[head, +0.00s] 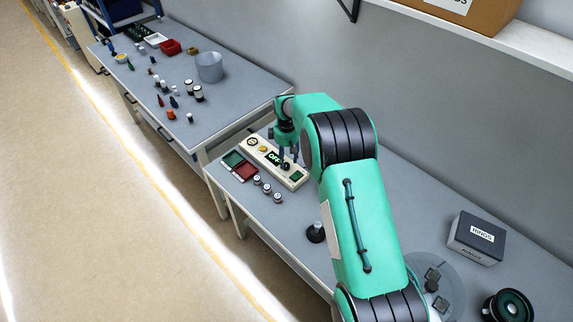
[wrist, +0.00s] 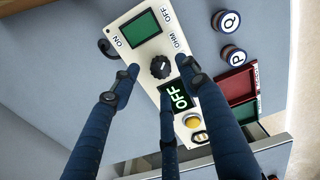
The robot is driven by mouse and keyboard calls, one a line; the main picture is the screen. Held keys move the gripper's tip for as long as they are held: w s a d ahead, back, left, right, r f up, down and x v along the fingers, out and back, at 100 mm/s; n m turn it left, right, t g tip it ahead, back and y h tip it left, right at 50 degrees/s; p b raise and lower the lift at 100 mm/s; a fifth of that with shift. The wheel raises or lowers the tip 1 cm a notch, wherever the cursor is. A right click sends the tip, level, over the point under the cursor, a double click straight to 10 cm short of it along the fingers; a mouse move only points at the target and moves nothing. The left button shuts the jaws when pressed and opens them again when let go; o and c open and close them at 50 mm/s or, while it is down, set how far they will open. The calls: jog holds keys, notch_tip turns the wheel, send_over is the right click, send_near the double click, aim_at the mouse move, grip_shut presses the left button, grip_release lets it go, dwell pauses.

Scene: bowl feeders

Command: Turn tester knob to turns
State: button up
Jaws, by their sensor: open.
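The tester (head: 297,181) is a cream box on the bench, with a display reading OFF (wrist: 179,97) and a yellow button (wrist: 192,121). Its black knob (wrist: 160,67) stands among the labels ON, OFF and OHM, beside a dark green square (wrist: 141,38). My gripper (wrist: 160,73) is open, its dark blue fingers spread around the knob with visible gaps. In the head view my gripper (head: 288,155) points down over the tester, close above the knob (head: 286,166). Contact with the knob cannot be told, and its exact pointer direction is unclear.
Green (head: 233,159) and red (head: 245,172) trays sit beside the tester. Several small capped jars (head: 267,188) stand along its front; two caps read P (wrist: 236,56) and Q (wrist: 229,21). A RINGS box (head: 476,240) is at right. The bench edge is near the jars.

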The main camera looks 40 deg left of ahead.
aim_at(287, 165)
jog(key=shift+f, duration=2.05)
grip_shut()
